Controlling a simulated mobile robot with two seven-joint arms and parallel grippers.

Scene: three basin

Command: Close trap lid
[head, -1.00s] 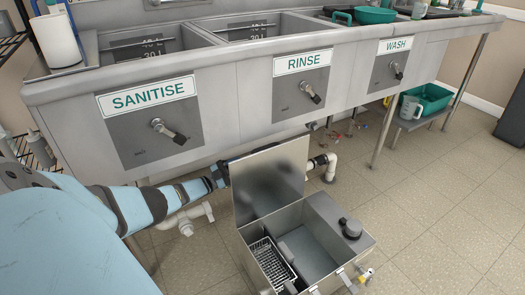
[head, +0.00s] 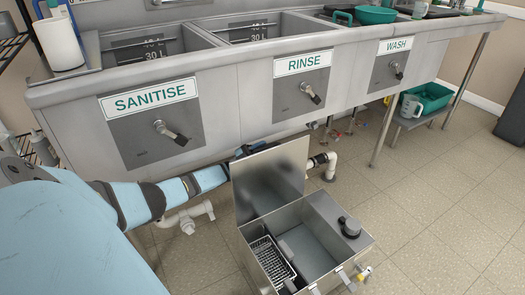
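The grease trap is a metal box (head: 325,212) on the floor below the sinks, and its inside is open to view. Its lid (head: 270,180) stands raised, close to upright, along the box's back left edge. My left arm reaches in from the left, and my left gripper (head: 250,148) is at the lid's upper left edge, mostly hidden behind the lid. I cannot tell whether its fingers are open or whether they touch the lid. My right gripper is out of view.
The sink unit (head: 225,110) hangs over the back. A green tub (head: 430,98) and a jug (head: 411,107) stand at right. Floor right of the trap is clear.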

